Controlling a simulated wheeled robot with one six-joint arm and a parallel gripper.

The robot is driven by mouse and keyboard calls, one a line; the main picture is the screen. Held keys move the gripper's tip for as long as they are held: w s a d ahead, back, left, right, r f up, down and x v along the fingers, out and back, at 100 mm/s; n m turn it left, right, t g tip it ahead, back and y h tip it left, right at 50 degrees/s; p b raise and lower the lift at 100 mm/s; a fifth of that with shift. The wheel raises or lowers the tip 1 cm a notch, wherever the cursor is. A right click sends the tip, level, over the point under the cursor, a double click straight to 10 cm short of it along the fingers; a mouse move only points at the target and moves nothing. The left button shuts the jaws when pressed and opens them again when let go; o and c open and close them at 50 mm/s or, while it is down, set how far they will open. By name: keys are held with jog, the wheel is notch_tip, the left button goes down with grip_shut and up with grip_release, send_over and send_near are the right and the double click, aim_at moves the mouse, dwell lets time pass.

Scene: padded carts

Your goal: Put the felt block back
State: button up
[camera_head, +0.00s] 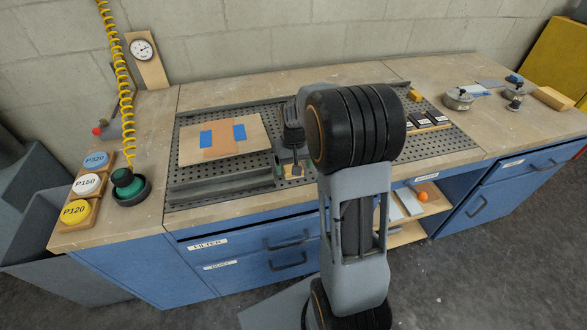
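My gripper (295,168) points down over the perforated grey table (187,133), just right of a light wooden board (238,152). It is small and partly hidden by my arm. A small tan patch shows at its tip, but I cannot tell whether it is held or lies behind. I cannot make out whether the fingers are open or shut. I cannot surely pick out the felt block. A tan block (553,98) lies at the far right of the bench, and a small yellow block (415,95) sits at the back of the perforated table.
The board bears a brown sheet (221,146) with blue strips. A green-topped sander (128,186) on a yellow hose and labelled discs (86,184) stand at the left. Several dark labelled blocks (430,119) sit right of my arm. An orange ball (421,196) is on the shelf below.

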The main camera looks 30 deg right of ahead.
notch_tip(320, 180, up, 10)
jog(key=f, duration=0.1)
jog(key=s+a+n+t, duration=0.1)
jog(key=s+a, duration=0.3)
jog(key=s, duration=0.4)
jog(key=s+a+n+t, duration=0.1)
jog(key=s+a+t, duration=0.1)
jog(key=s+a, duration=0.3)
jog(key=s+p, duration=0.1)
jog(key=s, duration=0.1)
jog(key=shift+s+a+r, duration=0.3)
jog(key=shift+s+r, duration=0.05)
jog(key=shift+s, duration=0.05)
notch_tip(320, 180, up, 7)
jog(key=p, duration=0.6)
jog(key=shift+r+t, duration=0.15)
jog(key=shift+t, duration=0.15)
jog(key=shift+s, duration=0.1)
